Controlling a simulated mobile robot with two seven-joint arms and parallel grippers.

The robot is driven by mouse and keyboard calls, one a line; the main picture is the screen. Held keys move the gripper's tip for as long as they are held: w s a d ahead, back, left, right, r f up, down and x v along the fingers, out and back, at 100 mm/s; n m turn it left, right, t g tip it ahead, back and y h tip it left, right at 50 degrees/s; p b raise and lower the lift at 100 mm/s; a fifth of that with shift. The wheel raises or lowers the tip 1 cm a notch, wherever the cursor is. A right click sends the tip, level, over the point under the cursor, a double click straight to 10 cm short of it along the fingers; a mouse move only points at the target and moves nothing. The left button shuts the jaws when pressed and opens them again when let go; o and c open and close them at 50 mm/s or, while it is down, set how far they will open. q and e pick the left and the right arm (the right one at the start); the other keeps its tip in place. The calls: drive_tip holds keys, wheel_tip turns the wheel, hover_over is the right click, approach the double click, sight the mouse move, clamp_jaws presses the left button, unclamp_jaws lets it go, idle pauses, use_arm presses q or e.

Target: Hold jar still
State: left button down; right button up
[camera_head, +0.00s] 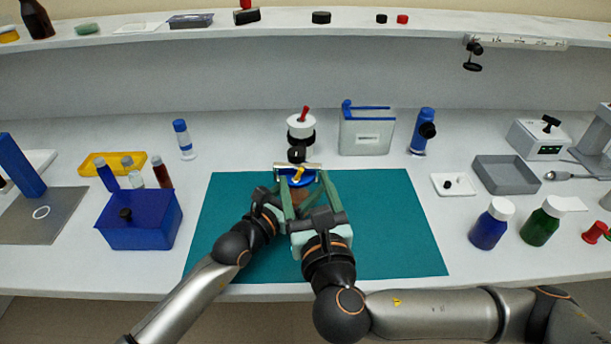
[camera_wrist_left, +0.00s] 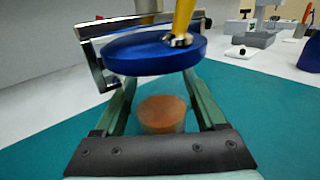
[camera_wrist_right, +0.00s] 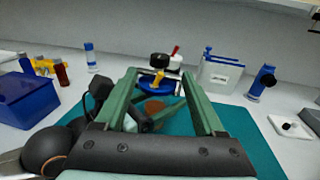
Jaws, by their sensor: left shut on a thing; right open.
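The jar (camera_wrist_left: 162,114) stands on the teal mat (camera_wrist_left: 265,110), clear-walled with brown contents. A blue lid (camera_wrist_left: 150,52) with a yellow part on top is over it; a metal bar frame is beside the lid. My left gripper (camera_wrist_left: 150,82) is shut on the jar, one finger on each side. In the head view the hands hide most of the jar, while the blue lid (camera_head: 299,182) shows. My right gripper (camera_head: 303,178) is open, its fingers reaching toward the lid from the front. In the right wrist view the lid (camera_wrist_right: 156,86) lies between and beyond its fingertips.
A white-and-black bottle with a red top (camera_head: 301,128) stands behind the mat. A blue box (camera_head: 140,220) is left of the mat. A blue bottle (camera_head: 490,226) and a green bottle (camera_head: 542,224) are at right. The mat's right side is clear.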

use_arm(q)
unclamp_jaws()
